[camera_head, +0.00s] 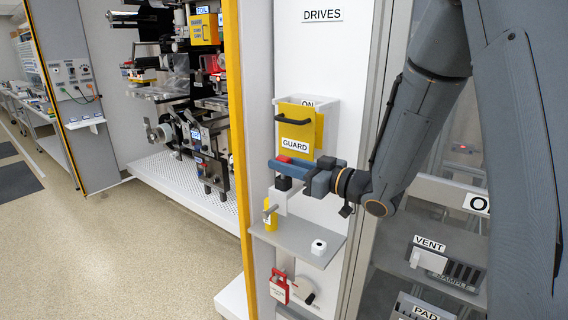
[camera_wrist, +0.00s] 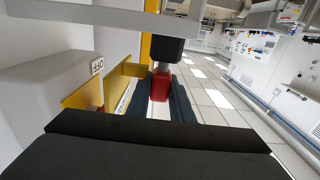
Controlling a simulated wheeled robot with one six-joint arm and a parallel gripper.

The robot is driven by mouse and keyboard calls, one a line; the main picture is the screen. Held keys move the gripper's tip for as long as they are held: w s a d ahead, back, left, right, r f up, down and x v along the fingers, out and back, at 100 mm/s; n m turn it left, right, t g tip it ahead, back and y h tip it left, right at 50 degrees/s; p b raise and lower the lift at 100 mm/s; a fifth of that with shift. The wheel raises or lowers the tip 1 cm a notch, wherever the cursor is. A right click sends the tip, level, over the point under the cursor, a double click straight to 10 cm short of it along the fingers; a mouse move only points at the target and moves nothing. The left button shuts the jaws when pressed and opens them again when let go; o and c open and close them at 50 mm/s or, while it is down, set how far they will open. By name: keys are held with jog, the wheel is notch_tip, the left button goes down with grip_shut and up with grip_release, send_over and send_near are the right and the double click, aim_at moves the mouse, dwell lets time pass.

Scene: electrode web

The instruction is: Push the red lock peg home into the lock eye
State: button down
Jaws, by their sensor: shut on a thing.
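My gripper (camera_head: 294,169) is in front of the drives panel, just below the yellow guard (camera_head: 296,137) with its black handle. Its blue fingers are shut on a small red block, the red lock peg (camera_head: 284,158). In the wrist view the peg (camera_wrist: 160,86) sits between the finger ends, with a black cylinder (camera_wrist: 165,47) just beyond it. Yellow bracket plates (camera_wrist: 88,96) stand left of the fingers there. I cannot make out the lock eye clearly, nor tell how far the peg is in it.
A grey shelf (camera_head: 290,237) below carries a yellow bottle (camera_head: 270,217) and a white roll (camera_head: 318,247). A red padlock-like tag (camera_head: 279,287) hangs under it. A yellow post (camera_head: 239,150) stands left of the panel; glass-fronted shelving is at the right.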

jog(key=c, duration=1.5)
grip_release()
jog(key=shift+s, duration=0.1)
jog(key=shift+f, duration=0.1)
jog(key=shift+d, duration=0.1)
jog(key=shift+s+d+f+b, duration=0.15)
jog(key=shift+d+b, duration=0.15)
jog(key=shift+d, duration=0.15)
jog(key=b+v, duration=0.2)
jog(key=v, duration=0.4)
jog(key=shift+s+d, duration=0.1)
jog(key=shift+s, duration=0.3)
jog(key=shift+s, duration=0.1)
